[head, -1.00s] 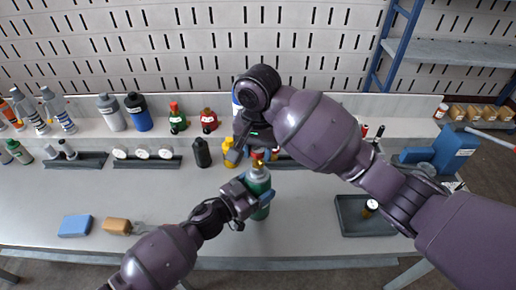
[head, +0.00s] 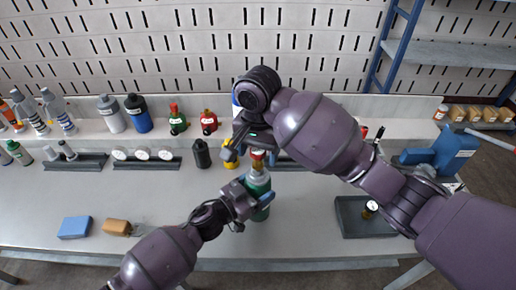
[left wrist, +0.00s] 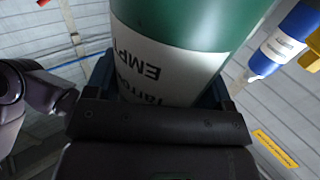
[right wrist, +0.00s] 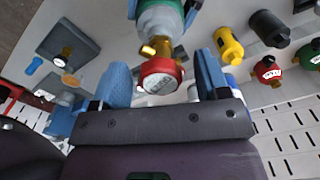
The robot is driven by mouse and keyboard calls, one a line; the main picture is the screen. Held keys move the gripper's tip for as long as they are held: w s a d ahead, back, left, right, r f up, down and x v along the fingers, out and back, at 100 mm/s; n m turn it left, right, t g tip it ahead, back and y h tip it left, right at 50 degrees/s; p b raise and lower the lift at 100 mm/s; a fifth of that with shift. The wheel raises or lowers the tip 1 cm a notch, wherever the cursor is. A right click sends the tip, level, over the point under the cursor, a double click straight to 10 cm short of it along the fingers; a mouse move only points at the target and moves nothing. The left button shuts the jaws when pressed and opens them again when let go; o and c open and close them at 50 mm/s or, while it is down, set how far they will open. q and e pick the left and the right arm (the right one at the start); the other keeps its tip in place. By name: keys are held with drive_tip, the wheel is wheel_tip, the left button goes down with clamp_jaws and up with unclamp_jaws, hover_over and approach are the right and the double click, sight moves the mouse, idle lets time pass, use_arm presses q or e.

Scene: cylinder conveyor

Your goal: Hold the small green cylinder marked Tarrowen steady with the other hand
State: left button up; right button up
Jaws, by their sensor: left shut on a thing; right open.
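The small green cylinder (head: 259,190) stands upright near the middle of the bench. In the left wrist view its white label (left wrist: 160,68) reads "EMP…" and part of "Tarrow…", upside down. My left gripper (head: 252,199) is shut on its body, a finger on each side. The cylinder's red handwheel (right wrist: 159,74) and brass valve show in the right wrist view. My right gripper (right wrist: 162,80) is open, with its blue fingers on either side of the red handwheel and gaps visible between. In the head view my right arm covers some of the area behind the cylinder's top.
A black cylinder (head: 201,153) and a yellow one (head: 230,160) stand behind, left of the cylinder. A dark tray (head: 357,228) holds a gauge at right. Bottles line the back shelf.

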sight(258, 150)
drive_tip(key=shift+r, duration=0.1)
wheel_tip(258, 150, up, 12)
idle(0.5)
use_arm(q)
drive_tip(key=o, duration=1)
